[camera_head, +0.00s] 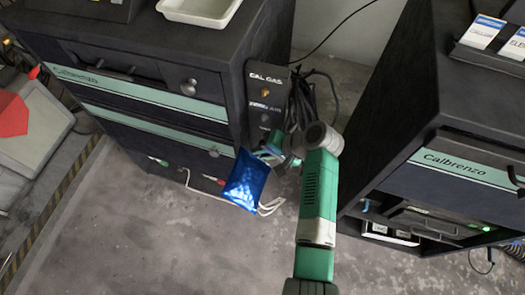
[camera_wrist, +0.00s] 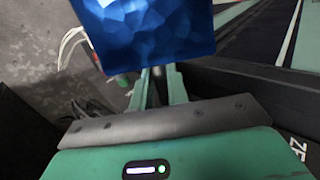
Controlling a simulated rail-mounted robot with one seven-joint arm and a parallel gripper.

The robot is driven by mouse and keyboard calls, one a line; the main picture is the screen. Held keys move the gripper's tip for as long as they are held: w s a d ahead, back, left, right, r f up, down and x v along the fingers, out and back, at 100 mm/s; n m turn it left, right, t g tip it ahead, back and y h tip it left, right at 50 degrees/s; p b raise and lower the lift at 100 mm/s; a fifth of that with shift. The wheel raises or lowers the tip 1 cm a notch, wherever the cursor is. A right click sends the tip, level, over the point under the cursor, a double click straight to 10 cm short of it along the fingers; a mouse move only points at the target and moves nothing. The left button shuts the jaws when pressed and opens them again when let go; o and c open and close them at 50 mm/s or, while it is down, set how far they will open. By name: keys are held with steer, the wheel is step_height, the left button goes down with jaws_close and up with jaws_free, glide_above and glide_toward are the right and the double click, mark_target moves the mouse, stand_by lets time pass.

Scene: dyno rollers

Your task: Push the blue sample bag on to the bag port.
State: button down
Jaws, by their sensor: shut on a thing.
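The blue sample bag (camera_head: 246,182) is a shiny, crinkled pouch in front of the left cabinet's lower right corner. It fills the top middle of the wrist view (camera_wrist: 150,30). My gripper (camera_head: 266,157) is shut on the bag's near end and holds it out ahead of the fingers. The fingers also show in the wrist view (camera_wrist: 158,82), with their tips behind the bag's lower edge. I cannot tell which fitting is the bag port. Small fittings (camera_head: 213,180) with red and green parts sit low on the cabinet front, left of the bag.
The left cabinet (camera_head: 140,85) carries a dark CAL GAS panel (camera_head: 266,92) on its right side, close above my gripper. Black cables (camera_head: 315,95) hang beside it. White tubing (camera_head: 270,207) shows behind the bag. The right cabinet (camera_head: 420,130) stands right of my arm. The floor (camera_head: 150,235) at lower left is clear.

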steer(key=shift+w+d+b, duration=0.15)
steer(key=shift+w+b, duration=0.3)
steer(key=shift+w, duration=0.05)
stand_by(0.3)
steer(key=c, duration=1.3)
jaws_free()
steer(key=p+v, duration=0.2)
steer(key=v, duration=0.5)
steer(key=shift+d+r, duration=0.25)
steer(key=shift+d, duration=0.1)
